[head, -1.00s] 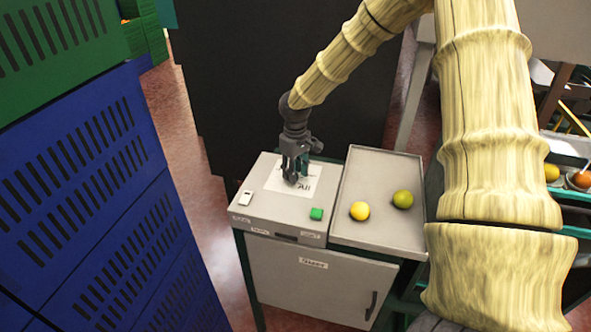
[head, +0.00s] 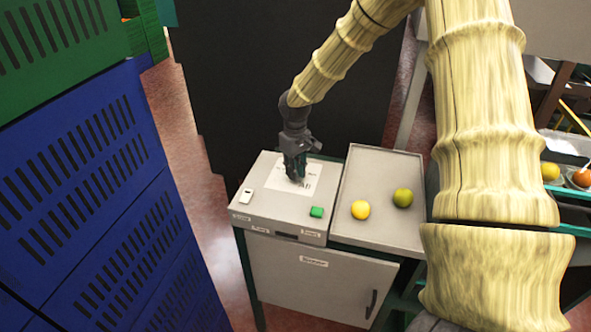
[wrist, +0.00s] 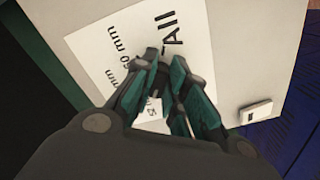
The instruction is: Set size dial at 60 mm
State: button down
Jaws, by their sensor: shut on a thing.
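The size dial sits on the white label card (head: 274,176) on top of the grey control box (head: 262,208). The card also shows in the wrist view (wrist: 95,42), with "All", "60 mm" and another partly hidden "mm" mark. My gripper (head: 297,178) points down over the card. In the wrist view my gripper (wrist: 165,88) has its fingers closed together around the dial's place. The dial itself is mostly hidden by the fingers, so I cannot tell which mark it points to.
A green button (head: 316,212) and a white switch (head: 246,197) are on the box top. A grey tray (head: 375,165) to the right holds a yellow fruit (head: 360,209) and a greenish fruit (head: 403,197). Blue crates (head: 90,190) stand at left.

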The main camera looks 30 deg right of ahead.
jog(key=m, duration=0.7)
jog(key=shift+w+a+r, duration=0.1)
jog(key=shift+a, duration=0.05)
jog(key=m+p, duration=0.1)
jog(key=m, duration=0.5)
jog(key=shift+w+a, duration=0.15)
jog(key=m+p, duration=0.1)
jog(key=m, duration=0.3)
jog(key=shift+w+r+m, duration=0.1)
jog(key=shift+w+m, duration=0.05)
jog(key=shift+m, duration=0.25)
jog(key=m, duration=0.2)
jog(key=m+p, duration=0.1)
jog(key=m, duration=0.1)
jog(key=shift+w+m, duration=0.2)
jog(key=shift+m, duration=0.2)
jog(key=c, duration=1.4)
grip_release()
jog(key=shift+c, duration=0.2)
notch_tip(320, 180, up, 12)
